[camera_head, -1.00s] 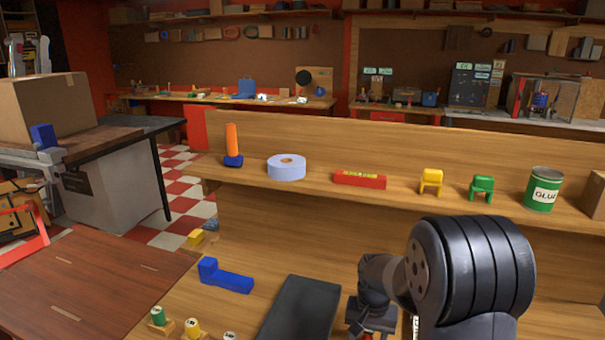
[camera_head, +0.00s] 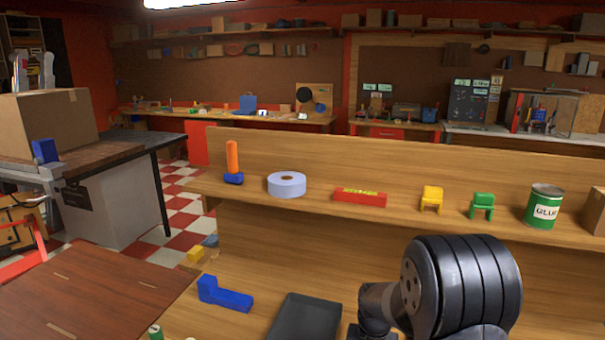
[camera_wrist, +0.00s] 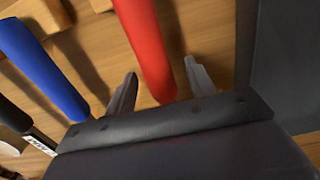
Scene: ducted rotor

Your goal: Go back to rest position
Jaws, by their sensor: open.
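My gripper (camera_wrist: 160,88) shows in the wrist view with its two fingers apart. A red rounded bar or handle (camera_wrist: 147,45) lies between the fingers in that picture; I cannot tell whether it touches either one. A blue handle (camera_wrist: 42,70) is to the left of it. In the head view my dark arm joint fills the lower right, and my gripper is below the picture's edge.
A wooden shelf (camera_head: 310,203) holds an orange-handled tool (camera_head: 232,160), a tape roll (camera_head: 287,185), a red level (camera_head: 359,197), yellow and green pieces and a glue can (camera_head: 543,206). Below lie a blue block (camera_head: 225,294) and a dark tray (camera_head: 305,318).

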